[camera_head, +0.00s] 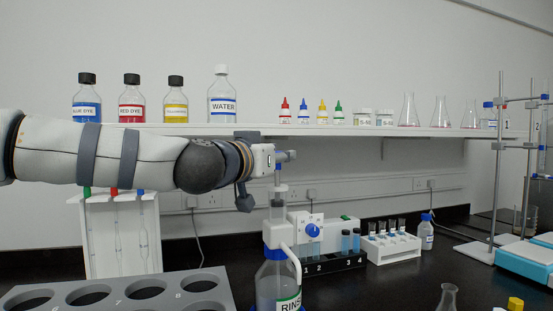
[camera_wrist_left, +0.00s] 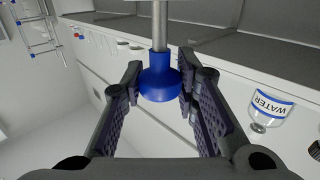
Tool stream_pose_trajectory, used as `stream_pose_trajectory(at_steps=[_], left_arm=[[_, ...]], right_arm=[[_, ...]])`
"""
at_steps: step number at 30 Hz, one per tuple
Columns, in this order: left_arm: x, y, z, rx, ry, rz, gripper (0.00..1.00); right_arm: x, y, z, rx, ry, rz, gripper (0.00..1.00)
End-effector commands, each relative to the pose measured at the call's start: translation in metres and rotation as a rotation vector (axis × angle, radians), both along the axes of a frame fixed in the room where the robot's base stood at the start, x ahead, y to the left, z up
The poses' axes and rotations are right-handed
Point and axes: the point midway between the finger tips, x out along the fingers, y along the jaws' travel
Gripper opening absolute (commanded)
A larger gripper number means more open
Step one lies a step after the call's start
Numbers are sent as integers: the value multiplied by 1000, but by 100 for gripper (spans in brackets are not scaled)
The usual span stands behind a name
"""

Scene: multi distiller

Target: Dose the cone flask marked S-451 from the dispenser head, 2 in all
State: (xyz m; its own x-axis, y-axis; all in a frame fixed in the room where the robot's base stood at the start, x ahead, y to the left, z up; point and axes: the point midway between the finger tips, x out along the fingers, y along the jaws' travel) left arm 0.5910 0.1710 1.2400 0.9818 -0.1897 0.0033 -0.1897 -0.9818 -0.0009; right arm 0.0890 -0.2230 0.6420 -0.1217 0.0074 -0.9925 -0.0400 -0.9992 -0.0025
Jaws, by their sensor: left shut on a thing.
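The dispenser head (camera_head: 279,228) is white with a curved spout. It sits on a bottle (camera_head: 277,285) whose label starts with "RINS". My left gripper (camera_head: 287,156) is above it, shut on its plunger knob. In the left wrist view the round blue plunger knob (camera_wrist_left: 159,80), on a metal rod, is between the fingers of my left gripper (camera_wrist_left: 160,90). A clear cone flask (camera_head: 447,298) stands at the lower right, cut off by the frame edge; I cannot read a mark on it. No mark S-451 is readable. My right gripper is not in view.
A grey rack with round holes (camera_head: 119,303) is at the lower left. A numbered black block (camera_head: 335,264) and white vial rack (camera_head: 394,249) stand behind the bottle. The shelf (camera_head: 380,130) holds dye bottles, a water bottle (camera_head: 222,100) and several flasks.

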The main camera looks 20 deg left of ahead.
Motion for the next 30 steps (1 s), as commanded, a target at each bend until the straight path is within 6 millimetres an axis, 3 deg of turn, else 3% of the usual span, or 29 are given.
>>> stream_pose_trajectory(at_steps=[1,2,4,5,15,24,30], left_arm=[[0,0,-1,-1,1,0,0],[0,0,-1,-1,2,0,30],[0,0,-1,-1,2,0,46],[0,0,-1,-1,2,0,48],[-6,1,-1,-1,2,0,48],[-82,16,0,-3,0,-1,48],[-112,22,-2,-6,3,-1,48]], right_arm=[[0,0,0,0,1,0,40],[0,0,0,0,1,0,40],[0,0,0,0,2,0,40],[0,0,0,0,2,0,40],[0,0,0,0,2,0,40],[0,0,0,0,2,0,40],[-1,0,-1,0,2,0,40]])
